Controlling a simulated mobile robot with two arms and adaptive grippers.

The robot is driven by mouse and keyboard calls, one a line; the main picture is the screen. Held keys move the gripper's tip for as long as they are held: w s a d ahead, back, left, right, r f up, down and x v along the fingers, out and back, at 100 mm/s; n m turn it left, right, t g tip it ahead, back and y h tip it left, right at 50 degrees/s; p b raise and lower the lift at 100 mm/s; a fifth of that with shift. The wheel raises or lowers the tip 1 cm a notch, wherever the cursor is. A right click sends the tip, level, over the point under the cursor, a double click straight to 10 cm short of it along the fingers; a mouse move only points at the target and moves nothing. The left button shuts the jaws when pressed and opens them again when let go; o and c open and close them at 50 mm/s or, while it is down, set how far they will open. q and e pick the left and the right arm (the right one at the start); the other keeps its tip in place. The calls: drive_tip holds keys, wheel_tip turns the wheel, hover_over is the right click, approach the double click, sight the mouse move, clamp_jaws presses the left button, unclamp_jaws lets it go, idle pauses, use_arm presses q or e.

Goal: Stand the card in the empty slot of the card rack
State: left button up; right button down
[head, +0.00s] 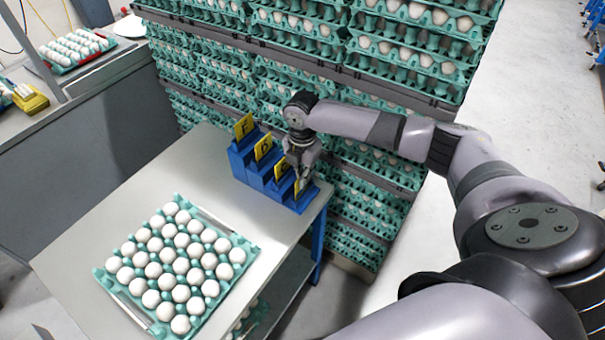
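The blue stepped card rack (241,160) stands at the back right of the grey table, its steps falling toward the right. Yellow cards stand upright in it: one marked F (243,126) on the highest step, one marked D (263,147) below it, and a third (281,171). A fourth yellow card (297,188) is at the lowest step, partly hidden by my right gripper (302,178). The fingers are right at this card, pointing down; whether they grip it is too small to tell. Whether the card is seated is also unclear. My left gripper is out of view.
A teal tray (110,277) full of white eggs lies on the front of the table (75,255). Tall stacks of teal egg trays (385,75) rise close behind the rack. The table is clear between the egg tray and the rack.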

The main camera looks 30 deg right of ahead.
drive_tip(key=shift+f, duration=0.6)
drive_tip(key=c, duration=1.7)
unclamp_jaws()
